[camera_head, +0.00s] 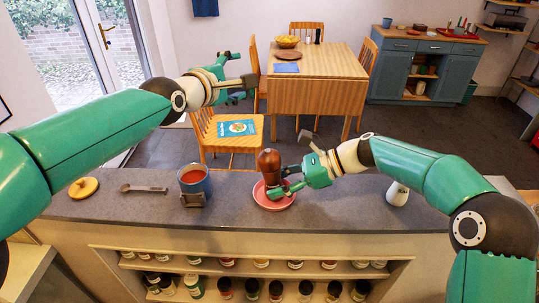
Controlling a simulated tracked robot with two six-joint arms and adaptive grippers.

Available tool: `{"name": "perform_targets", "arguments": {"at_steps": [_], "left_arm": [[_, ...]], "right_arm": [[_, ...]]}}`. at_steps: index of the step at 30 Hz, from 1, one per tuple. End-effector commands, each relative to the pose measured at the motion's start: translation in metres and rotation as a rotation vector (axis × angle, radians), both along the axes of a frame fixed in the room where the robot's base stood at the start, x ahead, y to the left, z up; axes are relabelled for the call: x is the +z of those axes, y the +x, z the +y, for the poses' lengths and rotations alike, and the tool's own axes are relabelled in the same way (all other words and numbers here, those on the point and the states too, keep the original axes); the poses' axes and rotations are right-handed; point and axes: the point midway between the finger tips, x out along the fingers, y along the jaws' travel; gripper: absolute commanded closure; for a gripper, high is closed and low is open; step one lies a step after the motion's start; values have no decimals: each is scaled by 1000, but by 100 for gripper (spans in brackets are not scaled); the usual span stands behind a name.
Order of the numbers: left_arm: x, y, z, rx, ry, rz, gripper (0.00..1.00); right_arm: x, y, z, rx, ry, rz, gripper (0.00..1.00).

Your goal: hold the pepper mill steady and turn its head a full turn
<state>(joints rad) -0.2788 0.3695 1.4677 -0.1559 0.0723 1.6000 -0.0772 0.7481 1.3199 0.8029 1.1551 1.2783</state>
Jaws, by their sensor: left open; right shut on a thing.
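The pepper mill (269,167) is brown and stands upright on a pink plate (259,196) on the grey counter. My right gripper (276,191) comes in from the right and is shut on the mill's lower body. The fingers hide part of the mill's base. The mill's rounded head is clear of any gripper. My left gripper (240,75) is open and empty. It is raised well above the counter, up and to the left of the mill, in front of the chair and table in the picture.
A white bottle (397,193) stands to the right. Shelves of jars (250,265) are below.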

Motion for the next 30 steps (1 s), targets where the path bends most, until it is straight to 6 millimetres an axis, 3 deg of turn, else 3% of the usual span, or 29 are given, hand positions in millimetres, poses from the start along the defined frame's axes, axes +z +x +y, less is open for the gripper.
{"name": "perform_targets", "arguments": {"at_steps": [8, 12, 16, 22, 30], "left_arm": [[-40, -71, 5, 72, -391, 612, 26], [-45, -111, -1, 97, -523, 856, 26], [-45, -138, -5, 113, -593, 1005, 26], [-49, -152, -11, 122, -625, 1096, 26], [-77, -138, -35, 122, -623, 1101, 26]], "right_arm": [[-3, -1, 0, 2, -3, 3, 78], [-3, -1, 0, 2, -3, 3, 78], [-3, -1, 0, 2, -3, 3, 78], [-3, -1, 0, 3, -3, 4, 78], [-2, -1, 0, 3, -3, 4, 78]]}}
